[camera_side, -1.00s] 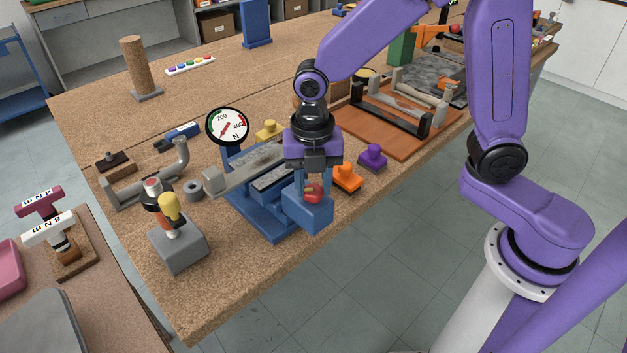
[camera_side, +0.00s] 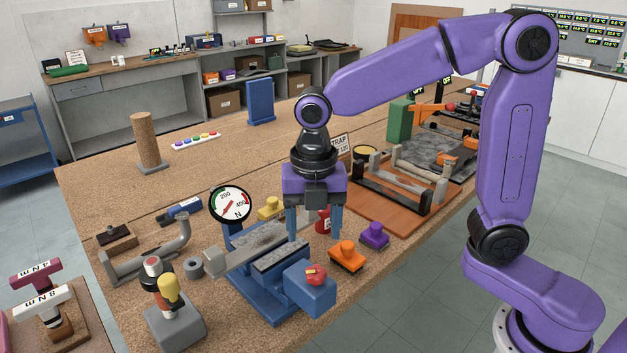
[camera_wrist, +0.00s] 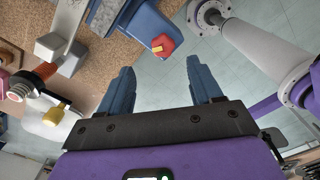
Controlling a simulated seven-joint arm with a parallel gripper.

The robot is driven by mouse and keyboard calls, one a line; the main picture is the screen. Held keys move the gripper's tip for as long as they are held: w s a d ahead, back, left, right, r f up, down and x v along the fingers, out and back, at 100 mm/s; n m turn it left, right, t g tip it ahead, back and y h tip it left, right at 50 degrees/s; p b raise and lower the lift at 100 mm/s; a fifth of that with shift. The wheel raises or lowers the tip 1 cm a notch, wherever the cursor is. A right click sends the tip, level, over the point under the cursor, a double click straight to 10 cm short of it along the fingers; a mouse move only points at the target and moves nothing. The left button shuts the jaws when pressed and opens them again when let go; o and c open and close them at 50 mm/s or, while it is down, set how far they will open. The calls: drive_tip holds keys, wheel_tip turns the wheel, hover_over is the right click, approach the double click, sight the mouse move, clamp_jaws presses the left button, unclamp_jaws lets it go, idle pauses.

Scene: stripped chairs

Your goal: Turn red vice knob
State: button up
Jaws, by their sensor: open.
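The red vice knob (camera_side: 316,274) sits on top of the blue end block of the vice (camera_side: 268,296), at the bench's front edge. In the wrist view the knob (camera_wrist: 163,45) shows at the top centre, on the blue block and beyond my fingertips. My gripper (camera_side: 314,236) points down with its blue fingers apart and nothing between them. It stands above and behind the knob in the side view, apart from it. The wrist view also shows my gripper (camera_wrist: 162,80) open and empty. A round gauge (camera_side: 231,205) stands at the back of the vice.
An orange knob piece (camera_side: 347,256) and a purple one (camera_side: 374,235) stand right of the vice. A red object (camera_side: 323,221) is partly hidden behind my fingers. A grey block with a yellow knob (camera_side: 170,290) stands front left. Open floor lies beyond the bench edge.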

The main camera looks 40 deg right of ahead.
wheel_tip(320, 180, up, 9)
idle(0.3)
drive_tip(key=shift+f, duration=0.1)
drive_tip(key=s+d+f+m, duration=0.6)
drive_tip(key=s+m, duration=0.1)
drive_tip(key=s, duration=0.3)
drive_tip(key=s+d+f+m, duration=0.6)
drive_tip(key=s+m, duration=0.2)
drive_tip(key=s, duration=0.2)
drive_tip(key=shift+d+f+m, duration=0.3)
drive_tip(key=shift+f, duration=0.05)
